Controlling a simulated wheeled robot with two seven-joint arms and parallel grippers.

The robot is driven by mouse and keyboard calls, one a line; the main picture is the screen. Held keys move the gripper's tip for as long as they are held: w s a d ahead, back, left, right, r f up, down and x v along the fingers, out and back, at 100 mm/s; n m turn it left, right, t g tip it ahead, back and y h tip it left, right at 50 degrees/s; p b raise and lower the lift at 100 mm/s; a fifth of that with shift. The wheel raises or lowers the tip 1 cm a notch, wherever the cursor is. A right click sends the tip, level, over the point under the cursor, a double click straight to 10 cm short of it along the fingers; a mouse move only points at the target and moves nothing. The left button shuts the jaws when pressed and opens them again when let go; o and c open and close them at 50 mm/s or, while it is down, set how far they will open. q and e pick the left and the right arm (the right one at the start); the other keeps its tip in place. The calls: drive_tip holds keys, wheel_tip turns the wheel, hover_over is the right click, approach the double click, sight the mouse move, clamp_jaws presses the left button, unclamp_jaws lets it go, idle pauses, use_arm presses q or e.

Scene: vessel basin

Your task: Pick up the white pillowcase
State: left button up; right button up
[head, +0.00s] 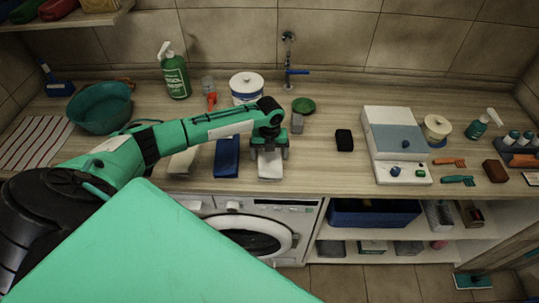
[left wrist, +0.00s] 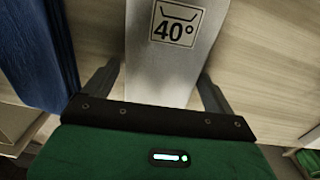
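A white folded piece (head: 270,168), which I take for the pillowcase, lies on the counter near its front edge. In the left wrist view the white piece (left wrist: 165,70) runs between the fingers and bears a printed 40° wash mark. My left gripper (head: 270,153) is above it, pointing down, with its two fingers spread apart. In the left wrist view the left gripper (left wrist: 158,88) has one finger on each side of the white piece, with small gaps showing. The gripper hides part of the piece in the head view. My right gripper is not in view.
A dark blue folded cloth (head: 227,157) lies just left of the white piece, and a pale folded cloth (head: 182,162) farther left. A washing machine (head: 250,222) stands below.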

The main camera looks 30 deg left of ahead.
use_arm(q)
drive_tip(key=c, duration=0.8)
drive_tip(key=shift+r, duration=0.15)
drive_tip(key=shift+c, duration=0.2)
